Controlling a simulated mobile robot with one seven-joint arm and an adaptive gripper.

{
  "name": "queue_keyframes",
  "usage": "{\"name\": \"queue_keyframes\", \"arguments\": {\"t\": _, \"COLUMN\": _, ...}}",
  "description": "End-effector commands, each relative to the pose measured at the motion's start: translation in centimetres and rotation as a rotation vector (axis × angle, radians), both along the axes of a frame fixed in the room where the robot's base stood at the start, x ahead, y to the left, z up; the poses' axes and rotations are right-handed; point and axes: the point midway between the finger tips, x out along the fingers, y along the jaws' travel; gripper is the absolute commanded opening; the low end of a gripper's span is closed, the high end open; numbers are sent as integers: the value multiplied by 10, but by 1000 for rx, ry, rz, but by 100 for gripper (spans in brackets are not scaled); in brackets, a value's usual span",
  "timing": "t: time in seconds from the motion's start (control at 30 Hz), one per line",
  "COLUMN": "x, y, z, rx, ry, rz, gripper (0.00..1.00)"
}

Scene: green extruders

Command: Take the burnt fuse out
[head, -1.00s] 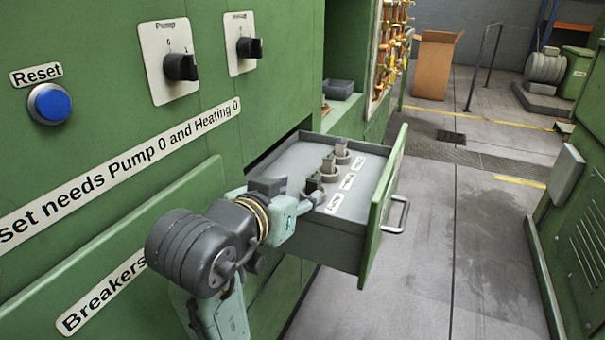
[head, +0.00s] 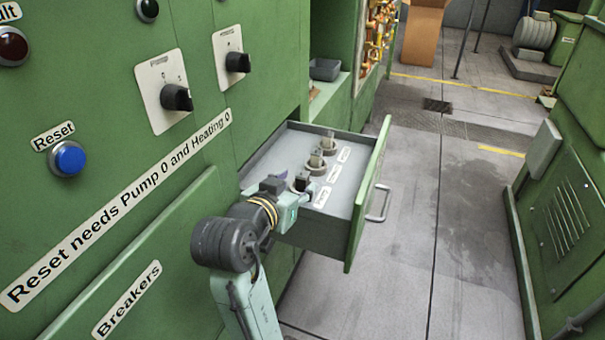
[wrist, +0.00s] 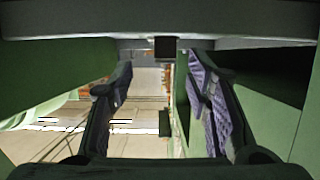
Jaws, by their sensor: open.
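Several upright fuses stand in a row in the open grey drawer (head: 262,160). The two farther fuses, a middle one (head: 316,160) and a back one (head: 328,143), have grey-beige bodies. The nearest fuse (head: 303,180) looks darker and is partly hidden by my gripper. My gripper (head: 296,188) is at the drawer's near end, right beside this nearest fuse. In the wrist view my gripper (wrist: 160,88) has its two fingers wide apart. A small dark block (wrist: 166,47) shows between them, beyond the fingertips; I cannot tell surely whether it is the fuse.
The drawer's green front (head: 368,195) with a metal handle (head: 378,204) stands out into the aisle. The green panel to the left carries a blue reset button (head: 68,158) and rotary switches (head: 176,97). The floor (head: 405,270) to the right is clear.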

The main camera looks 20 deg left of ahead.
Motion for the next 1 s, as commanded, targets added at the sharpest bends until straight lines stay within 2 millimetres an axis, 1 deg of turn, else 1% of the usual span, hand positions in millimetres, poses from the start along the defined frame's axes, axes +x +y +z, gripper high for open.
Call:
{"name": "queue_keyframes", "arguments": {"t": 0.17, "x": 12, "y": 0, "z": -3, "rx": 0, "ry": 1, "rz": 0, "gripper": 45}}
{"name": "queue_keyframes", "arguments": {"t": 0.37, "x": 41, "y": 4, "z": -1, "rx": -1, "ry": 2, "rz": -3, "gripper": 45}}
{"name": "queue_keyframes", "arguments": {"t": 0.5, "x": 56, "y": 3, "z": -9, "rx": -1, "ry": 1, "rz": -1, "gripper": 45}}
{"name": "queue_keyframes", "arguments": {"t": 0.6, "x": 60, "y": 3, "z": -11, "rx": 0, "ry": 0, "rz": 0, "gripper": 45}}
{"name": "queue_keyframes", "arguments": {"t": 0.8, "x": 60, "y": 3, "z": -11, "rx": 0, "ry": -1, "rz": 0, "gripper": 44}}
{"name": "queue_keyframes", "arguments": {"t": 1.0, "x": 60, "y": 3, "z": -11, "rx": 0, "ry": -1, "rz": 0, "gripper": 31}}
